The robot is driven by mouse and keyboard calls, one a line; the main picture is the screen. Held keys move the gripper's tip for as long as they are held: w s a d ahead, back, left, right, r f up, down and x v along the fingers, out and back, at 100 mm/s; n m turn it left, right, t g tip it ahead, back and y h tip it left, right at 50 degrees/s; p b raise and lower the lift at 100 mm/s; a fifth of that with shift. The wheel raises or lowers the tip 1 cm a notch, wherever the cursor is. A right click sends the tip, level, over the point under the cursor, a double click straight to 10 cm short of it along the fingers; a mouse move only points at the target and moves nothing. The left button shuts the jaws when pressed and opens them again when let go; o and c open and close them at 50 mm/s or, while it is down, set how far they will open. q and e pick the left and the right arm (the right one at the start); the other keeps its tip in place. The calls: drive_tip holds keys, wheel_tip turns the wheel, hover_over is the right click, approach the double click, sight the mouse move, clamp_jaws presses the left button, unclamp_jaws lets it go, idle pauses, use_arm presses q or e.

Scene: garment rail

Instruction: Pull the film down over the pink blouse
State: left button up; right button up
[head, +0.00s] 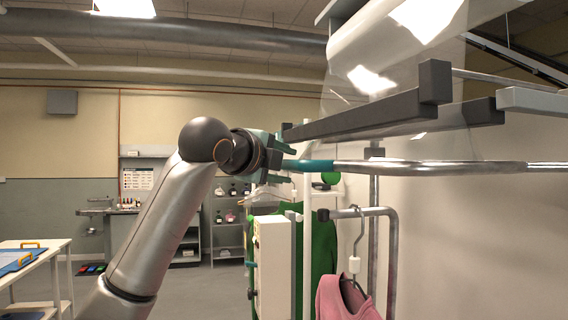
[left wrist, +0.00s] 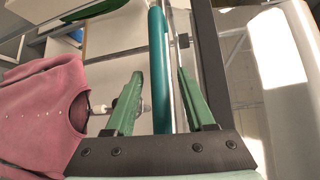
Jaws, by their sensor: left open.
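The pink blouse (head: 340,300) hangs at the lower right in the head view, mostly cut off by the frame edge. It also shows at the left of the left wrist view (left wrist: 42,110). The film (head: 342,88) is a clear sheet hanging from a white roll (head: 395,40) above. A metal pull bar (head: 430,168) with a teal grip (head: 308,165) runs level above the blouse. My left gripper (head: 286,152) is at the teal end. In the left wrist view its green fingers (left wrist: 160,74) are open, with the teal grip between them. My right gripper is out of view.
Dark and grey frame bars (head: 370,118) lie just above the pull bar. A bent metal rail (head: 365,212) holds the blouse's hanger. A green garment (head: 322,250) and a white cabinet (head: 272,270) stand behind. A table (head: 40,262) is at far left.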

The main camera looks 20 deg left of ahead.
use_arm(q)
clamp_jaws()
idle(1.4)
